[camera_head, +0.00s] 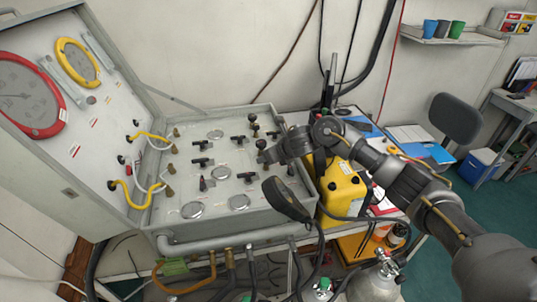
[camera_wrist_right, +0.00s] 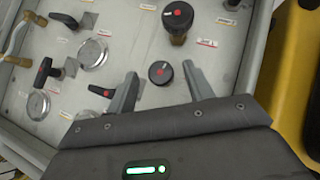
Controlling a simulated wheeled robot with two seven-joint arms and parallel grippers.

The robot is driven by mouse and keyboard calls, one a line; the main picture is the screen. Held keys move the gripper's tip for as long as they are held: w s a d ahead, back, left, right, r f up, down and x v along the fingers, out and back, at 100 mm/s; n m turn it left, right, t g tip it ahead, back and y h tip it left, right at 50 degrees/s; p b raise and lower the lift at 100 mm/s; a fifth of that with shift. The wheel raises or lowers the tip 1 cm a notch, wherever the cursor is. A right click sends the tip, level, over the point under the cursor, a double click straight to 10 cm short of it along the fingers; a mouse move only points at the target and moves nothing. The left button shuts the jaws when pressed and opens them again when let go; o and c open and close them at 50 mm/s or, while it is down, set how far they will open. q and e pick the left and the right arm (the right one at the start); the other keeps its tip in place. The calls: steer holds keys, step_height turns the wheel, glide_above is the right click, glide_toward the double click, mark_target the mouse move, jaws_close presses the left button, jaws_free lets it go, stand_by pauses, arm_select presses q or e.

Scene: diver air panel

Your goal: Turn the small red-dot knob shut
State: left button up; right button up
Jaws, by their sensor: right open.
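A small round black knob with a red dot (camera_wrist_right: 160,73) stands on the grey panel (camera_wrist_right: 137,45) in the right wrist view. My right gripper (camera_wrist_right: 160,70) is open, with one fingertip on each side of this knob and visible gaps between. A taller black knob with a red dot (camera_wrist_right: 177,17) stands above it in that view. In the head view my right gripper (camera_head: 267,153) is over the right part of the panel (camera_head: 222,165), and a black knob (camera_head: 261,144) shows at its tips. My left gripper is not in view.
Several black T-handles (camera_head: 203,162) and round gauges (camera_head: 192,210) are on the panel. The open lid (camera_head: 70,170) stands at the left with yellow hoses (camera_head: 150,137). A yellow case (camera_head: 343,188) is close on the panel's right. A gas cylinder (camera_head: 375,284) stands below.

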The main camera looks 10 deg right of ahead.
steer(key=shift+w+a+f, duration=0.1)
steer(key=shift+w+f, duration=0.2)
steer(key=shift+f, duration=0.1)
steer(key=c, duration=1)
steer(key=shift+o, duration=0.2)
